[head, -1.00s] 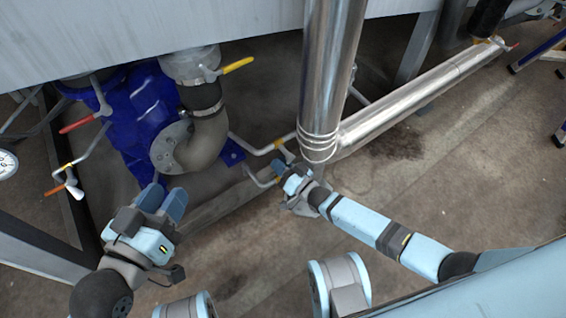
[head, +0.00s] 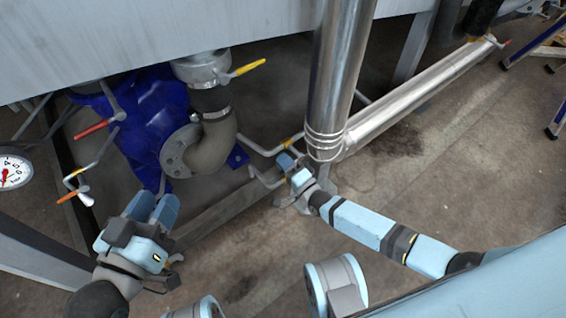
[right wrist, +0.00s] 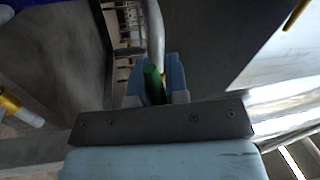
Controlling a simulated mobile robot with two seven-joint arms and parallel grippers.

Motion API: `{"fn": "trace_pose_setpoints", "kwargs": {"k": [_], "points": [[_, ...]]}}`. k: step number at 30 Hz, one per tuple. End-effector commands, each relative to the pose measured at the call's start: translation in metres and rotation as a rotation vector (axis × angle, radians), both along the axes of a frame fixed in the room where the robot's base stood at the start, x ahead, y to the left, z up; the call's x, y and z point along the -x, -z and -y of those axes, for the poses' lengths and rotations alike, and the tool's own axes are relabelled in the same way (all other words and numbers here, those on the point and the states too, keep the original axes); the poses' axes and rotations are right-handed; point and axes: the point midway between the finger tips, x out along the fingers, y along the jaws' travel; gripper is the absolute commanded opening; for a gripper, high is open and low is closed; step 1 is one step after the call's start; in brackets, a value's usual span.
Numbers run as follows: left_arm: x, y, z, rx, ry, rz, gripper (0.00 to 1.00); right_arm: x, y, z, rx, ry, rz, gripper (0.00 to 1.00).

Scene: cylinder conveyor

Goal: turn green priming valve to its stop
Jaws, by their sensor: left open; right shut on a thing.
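The green priming valve handle (right wrist: 153,84) shows in the right wrist view, between the two light-blue fingers of my right gripper (right wrist: 160,82). The fingers are shut on it, with a pale pipe (right wrist: 155,30) rising just beyond. In the head view my right gripper (head: 290,168) is at the thin pipework beside the big vertical steel pipe, and the green handle is hidden there. My left gripper (head: 153,207) is open and empty at the lower left, in front of the blue pump, apart from any valve.
A blue pump (head: 140,110) with a grey elbow (head: 210,150) stands at the left. Yellow (head: 249,68), red (head: 92,131) and orange (head: 68,197) handles are nearby. A vertical steel pipe (head: 340,80) rises beside my right gripper. Open floor (head: 450,190) lies to the right.

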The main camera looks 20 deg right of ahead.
Motion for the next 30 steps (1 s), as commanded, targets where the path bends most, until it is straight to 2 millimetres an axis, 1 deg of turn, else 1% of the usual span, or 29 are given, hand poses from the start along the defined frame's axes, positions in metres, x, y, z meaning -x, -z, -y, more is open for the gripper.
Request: {"fn": "trace_pose_setpoints", "kwargs": {"k": [6,12,29,30], "points": [[-0.0001,-0.0026,0.0009,0.01,-0.004,0.003,0.4,0.0012,-0.0052,-0.0007,-0.115,-0.001,-0.044,0.0],[-0.0004,-0.0038,0.0016,0.015,-0.006,0.004,0.4,0.0012,-0.0076,-0.0003,-0.173,-0.001,-0.066,0.0],[0.0005,-0.0018,0.0003,0.003,-0.001,0.004,0.4,0.0009,-0.0089,-0.0001,-0.201,0.0,-0.075,0.0],[0.0007,-0.0015,0.0002,0.001,-0.001,0.004,0.4,0.0009,-0.0089,-0.0001,-0.202,0.0,-0.075,0.24]]}}
